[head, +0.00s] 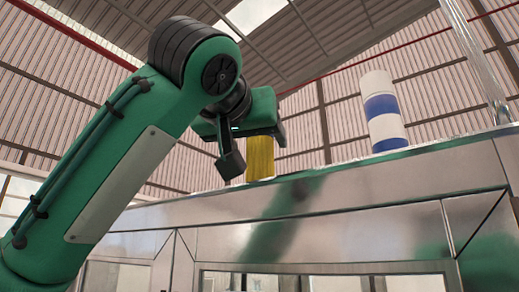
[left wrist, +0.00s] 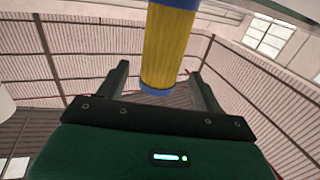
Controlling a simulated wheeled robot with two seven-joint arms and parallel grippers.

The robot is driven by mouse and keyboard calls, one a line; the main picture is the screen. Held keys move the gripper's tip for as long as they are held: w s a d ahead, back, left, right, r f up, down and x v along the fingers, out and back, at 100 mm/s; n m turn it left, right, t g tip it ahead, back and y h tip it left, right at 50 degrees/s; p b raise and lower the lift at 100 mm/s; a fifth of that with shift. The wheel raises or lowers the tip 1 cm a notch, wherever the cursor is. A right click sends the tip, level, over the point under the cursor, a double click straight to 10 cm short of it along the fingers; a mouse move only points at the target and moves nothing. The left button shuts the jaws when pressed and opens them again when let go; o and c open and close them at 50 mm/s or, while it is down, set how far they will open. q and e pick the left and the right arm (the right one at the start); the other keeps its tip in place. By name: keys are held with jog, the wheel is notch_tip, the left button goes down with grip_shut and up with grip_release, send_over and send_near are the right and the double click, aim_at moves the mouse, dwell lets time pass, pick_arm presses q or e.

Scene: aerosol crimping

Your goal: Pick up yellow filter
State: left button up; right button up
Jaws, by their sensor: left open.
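The yellow filter (head: 260,158) stands on top of the metal cabinet in the head view, partly hidden behind my left gripper. In the left wrist view the yellow filter (left wrist: 169,50) has blue ends and sits between the two fingers, with a gap on each side. My left gripper (head: 232,165) is open at the filter, and its spread fingers also show in the left wrist view (left wrist: 158,84). My right gripper is in neither view.
A white and blue cylinder (head: 383,112) stands on the cabinet to the right. The shiny metal cabinet (head: 350,195) has a flat top edge and glass panels below. A clear vertical post (head: 478,60) rises at the far right.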

aim_at(256, 143)
pick_arm(q)
jog(key=p+x, duration=0.1)
jog(key=x, duration=0.2)
jog(key=shift+w, duration=0.1)
jog(key=shift+s, duration=0.3)
jog(key=shift+c, duration=0.9)
jog(key=shift+w, duration=0.15)
jog(key=c, duration=0.9)
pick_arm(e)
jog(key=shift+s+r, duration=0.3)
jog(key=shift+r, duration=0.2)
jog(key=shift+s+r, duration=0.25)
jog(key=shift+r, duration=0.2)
